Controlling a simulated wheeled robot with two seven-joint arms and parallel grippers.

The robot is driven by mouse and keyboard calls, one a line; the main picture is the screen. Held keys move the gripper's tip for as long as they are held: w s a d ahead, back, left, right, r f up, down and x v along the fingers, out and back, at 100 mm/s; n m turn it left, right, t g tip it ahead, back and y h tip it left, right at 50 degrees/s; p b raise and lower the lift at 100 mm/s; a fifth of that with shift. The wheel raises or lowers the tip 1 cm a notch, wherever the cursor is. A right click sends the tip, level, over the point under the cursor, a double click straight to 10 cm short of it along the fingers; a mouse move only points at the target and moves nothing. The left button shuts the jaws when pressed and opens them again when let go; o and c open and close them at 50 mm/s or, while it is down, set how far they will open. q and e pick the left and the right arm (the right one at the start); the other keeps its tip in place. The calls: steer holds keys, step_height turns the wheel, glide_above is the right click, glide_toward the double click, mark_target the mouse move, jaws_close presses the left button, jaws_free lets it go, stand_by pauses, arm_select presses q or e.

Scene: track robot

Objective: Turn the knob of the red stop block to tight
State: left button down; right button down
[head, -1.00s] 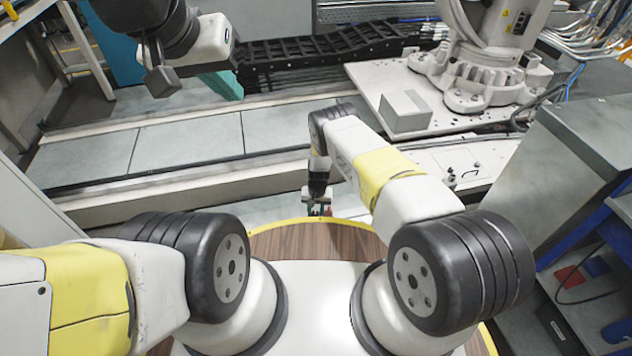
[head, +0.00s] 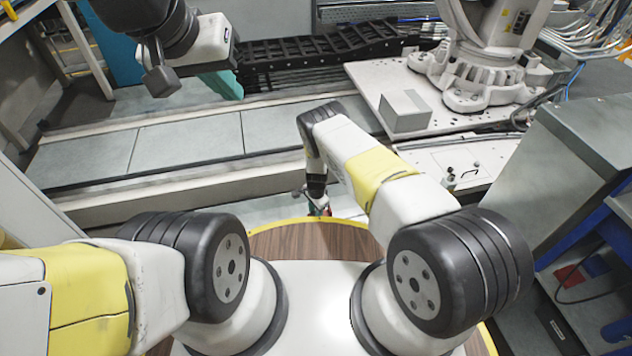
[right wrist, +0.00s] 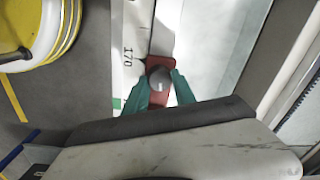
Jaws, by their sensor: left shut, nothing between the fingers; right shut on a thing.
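The red stop block (right wrist: 160,62) shows in the right wrist view, set on a pale rail beside the printed number 170. Its round grey knob (right wrist: 158,79) faces the camera and carries a light line. The teal fingers of my right gripper (right wrist: 159,84) are shut on the knob, one on each side. In the head view my right gripper (head: 319,208) is small, just beyond the wooden edge of my base, and the block is mostly hidden there. My left gripper (head: 222,86) is shut and empty at the upper left, far from the block.
A pale rail (right wrist: 130,45) runs past the block. A grey box (head: 405,110) stands on the white plate of another robot (head: 485,70). A black cable chain (head: 320,50) lies behind. A grey cabinet (head: 590,130) stands at the right. Floor panels at the left are clear.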

steer(key=shift+m, duration=0.9)
steer(key=c, duration=1)
jaws_free()
steer(key=shift+c, duration=0.2)
steer(key=shift+s+r, duration=0.2)
steer(key=shift+r, duration=3.7)
steer(key=shift+w, duration=0.1)
